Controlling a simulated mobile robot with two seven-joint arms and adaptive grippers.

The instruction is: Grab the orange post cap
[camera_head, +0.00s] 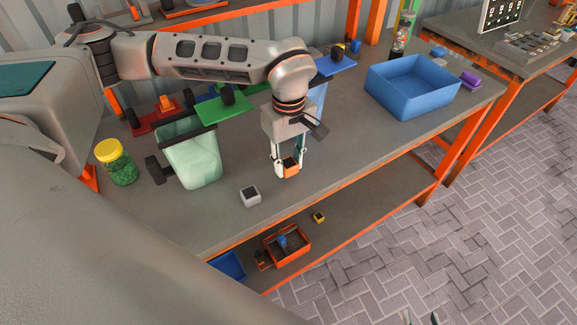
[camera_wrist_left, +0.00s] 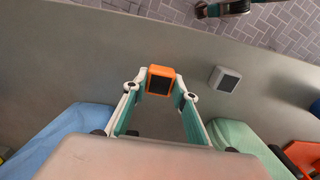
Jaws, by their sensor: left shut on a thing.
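The orange post cap (camera_head: 290,167) is a small square block with a dark face. My left gripper (camera_head: 287,172) is shut on it, with one finger on each side, just above the workbench near its front edge. In the left wrist view the orange post cap (camera_wrist_left: 160,81) sits between the fingertips of my left gripper (camera_wrist_left: 161,88). Only the fingertips of my right gripper (camera_head: 421,318) show at the bottom edge of the head view, apart with nothing seen between them.
A white-grey cap (camera_head: 250,196) lies on the workbench nearby. A pale green bin (camera_head: 192,158) and a yellow-lidded jar (camera_head: 116,162) stand left. A blue bin (camera_head: 412,86) stands right. An orange tray (camera_head: 287,244) and a yellow cap (camera_head: 319,217) are on the lower shelf.

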